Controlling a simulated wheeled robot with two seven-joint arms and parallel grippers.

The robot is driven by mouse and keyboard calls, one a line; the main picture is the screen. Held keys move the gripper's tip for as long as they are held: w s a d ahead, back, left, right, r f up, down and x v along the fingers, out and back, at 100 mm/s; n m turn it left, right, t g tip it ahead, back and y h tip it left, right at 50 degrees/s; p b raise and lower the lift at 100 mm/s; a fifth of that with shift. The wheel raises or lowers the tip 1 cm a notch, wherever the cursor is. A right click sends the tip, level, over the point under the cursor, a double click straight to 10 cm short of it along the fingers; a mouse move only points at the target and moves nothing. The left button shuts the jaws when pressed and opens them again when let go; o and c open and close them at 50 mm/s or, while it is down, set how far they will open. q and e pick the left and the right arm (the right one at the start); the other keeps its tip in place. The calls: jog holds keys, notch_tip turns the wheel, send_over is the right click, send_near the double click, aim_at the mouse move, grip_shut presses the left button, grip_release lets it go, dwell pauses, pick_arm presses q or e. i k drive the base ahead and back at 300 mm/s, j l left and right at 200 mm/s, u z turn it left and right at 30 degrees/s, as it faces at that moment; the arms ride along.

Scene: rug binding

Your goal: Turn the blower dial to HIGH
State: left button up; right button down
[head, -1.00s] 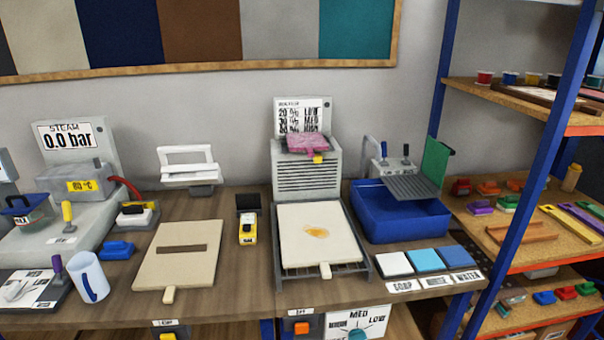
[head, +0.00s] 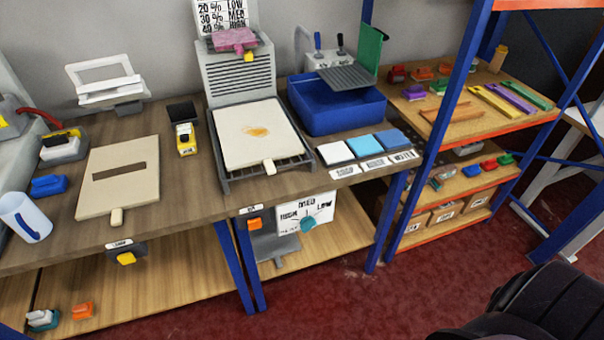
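The blower dial is a teal knob (head: 308,224) on a white panel (head: 318,212) under the front edge of the bench. The panel reads HIGH at left, MED at top and LOW at right. I cannot tell for sure where the knob points. The grey blower (head: 238,77) stands at the back of the bench, with a sign of percentages beside LOW, MED and HIGH above it. A stained cream board (head: 252,134) lies on a rack before it. Neither gripper shows; a dark part of mine fills the lower right corner.
An orange switch (head: 255,224) sits left of the dial panel, and a yellow one (head: 126,258) further left. A blue basin (head: 335,105) and coloured pads (head: 364,146) are on the bench's right. Blue shelf posts (head: 440,130) stand right. Red floor (head: 330,300) is open in front.

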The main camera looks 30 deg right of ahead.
aim_at(308, 223)
jog(key=z, duration=0.9)
